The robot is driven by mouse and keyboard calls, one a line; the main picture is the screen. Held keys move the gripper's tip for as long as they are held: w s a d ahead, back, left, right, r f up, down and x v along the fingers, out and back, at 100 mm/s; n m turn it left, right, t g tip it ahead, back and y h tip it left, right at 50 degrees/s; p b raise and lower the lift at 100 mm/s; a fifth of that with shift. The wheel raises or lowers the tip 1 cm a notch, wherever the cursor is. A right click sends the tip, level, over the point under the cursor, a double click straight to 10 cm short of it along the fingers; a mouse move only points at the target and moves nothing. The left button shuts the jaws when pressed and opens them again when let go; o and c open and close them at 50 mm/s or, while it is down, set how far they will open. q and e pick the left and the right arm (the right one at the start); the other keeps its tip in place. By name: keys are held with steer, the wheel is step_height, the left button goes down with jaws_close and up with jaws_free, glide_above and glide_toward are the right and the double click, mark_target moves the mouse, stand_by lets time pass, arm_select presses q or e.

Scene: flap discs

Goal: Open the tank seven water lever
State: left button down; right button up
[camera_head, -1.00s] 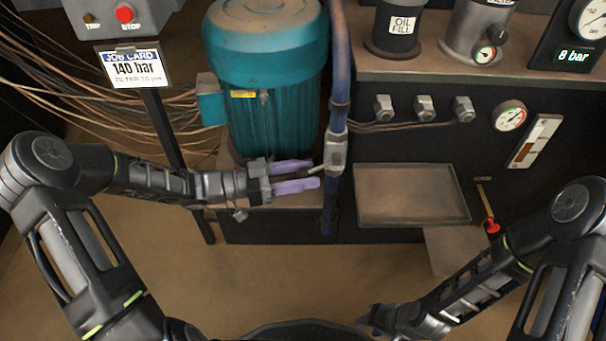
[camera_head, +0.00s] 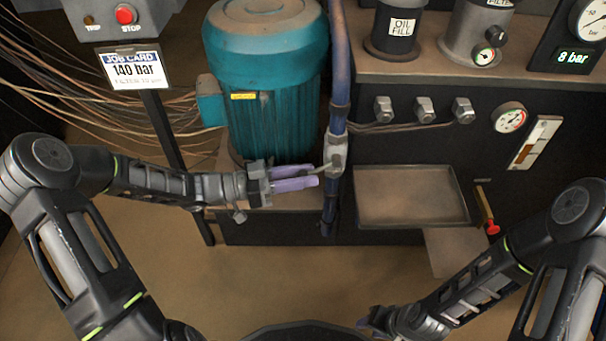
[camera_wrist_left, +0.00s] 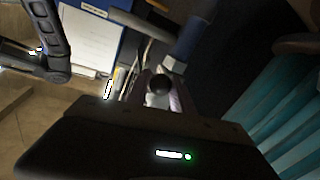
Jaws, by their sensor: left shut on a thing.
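A grey valve body (camera_head: 335,152) sits on the upright blue pipe (camera_head: 338,80), right of the teal motor. Its short metal lever (camera_head: 324,167) points left, into my left gripper. My left gripper (camera_head: 311,176) is shut on the lever with its purple fingers, just left of the valve. In the left wrist view, the lever's round dark end (camera_wrist_left: 159,84) shows between the fingers, with the valve (camera_wrist_left: 174,65) beyond. No tank seven label is readable. My right gripper (camera_head: 370,320) is low at the bottom, mostly hidden by its wrist, away from the valve.
The teal motor (camera_head: 265,90) stands close behind my left gripper. A shallow metal tray (camera_head: 410,195) is right of the pipe. A job card (camera_head: 135,68) stands on a post at left, before loose cables. A red-ended handle (camera_head: 492,227) hangs right of the tray. Open floor lies in front.

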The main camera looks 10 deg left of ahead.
mark_target(301, 173)
stand_by(0.8)
